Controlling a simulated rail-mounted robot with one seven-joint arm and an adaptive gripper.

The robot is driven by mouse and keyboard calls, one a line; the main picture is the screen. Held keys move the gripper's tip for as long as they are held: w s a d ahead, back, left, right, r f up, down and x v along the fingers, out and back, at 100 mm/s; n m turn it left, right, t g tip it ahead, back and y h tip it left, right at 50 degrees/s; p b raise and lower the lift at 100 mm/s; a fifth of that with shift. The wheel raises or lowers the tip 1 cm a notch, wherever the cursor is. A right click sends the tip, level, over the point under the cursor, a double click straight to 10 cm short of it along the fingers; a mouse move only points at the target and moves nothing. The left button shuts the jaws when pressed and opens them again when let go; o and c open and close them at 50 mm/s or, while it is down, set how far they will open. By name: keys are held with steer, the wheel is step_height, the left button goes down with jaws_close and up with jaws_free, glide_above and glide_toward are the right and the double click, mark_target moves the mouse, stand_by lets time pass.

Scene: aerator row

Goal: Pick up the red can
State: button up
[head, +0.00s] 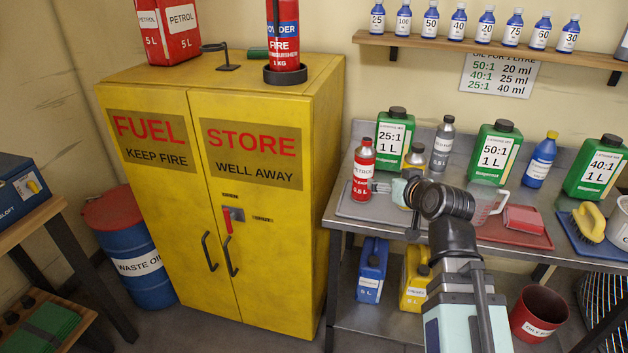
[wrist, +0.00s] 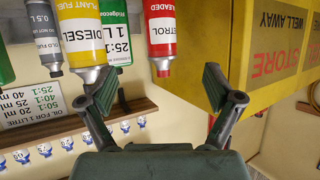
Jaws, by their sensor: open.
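In the head view my gripper (head: 386,187) is just right of the can, partly hidden by my wrist. A larger red petrol container (head: 166,29) stands on the yellow cabinet.
A yellow-labelled diesel can (wrist: 84,38) stands close beside the red can, near one finger. A green 25:1 container (head: 394,140) is behind, with a grey can (head: 442,145) nearby. The yellow cabinet (head: 205,200) is left of the bench. A bottle shelf (head: 480,52) hangs above.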

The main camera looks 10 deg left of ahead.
mark_target(368, 170)
steer(key=w+p, duration=0.1)
steer(key=p, duration=0.3)
steer(key=w+a+p, duration=0.1)
steer(key=p, duration=0.3)
steer(key=shift+r+n, duration=0.2)
steer(key=shift+n, duration=0.1)
steer(key=shift+a+f+p, duration=0.1)
steer(key=shift+f+p, duration=0.05)
steer(key=shift+p, duration=1.05)
steer(key=p+x, duration=0.2)
steer(key=x, duration=0.7)
steer(key=shift+w, duration=0.2)
steer(key=shift+w+a+f, duration=0.15)
steer(key=shift+w+f, duration=0.2)
steer(key=shift+p+x, duration=1.6)
steer(key=shift+x, duration=0.75)
steer(key=shift+w+a+f, duration=0.1)
steer(key=shift+w+f, duration=0.05)
steer(key=shift+w, duration=0.05)
steer(key=c, duration=1.3)
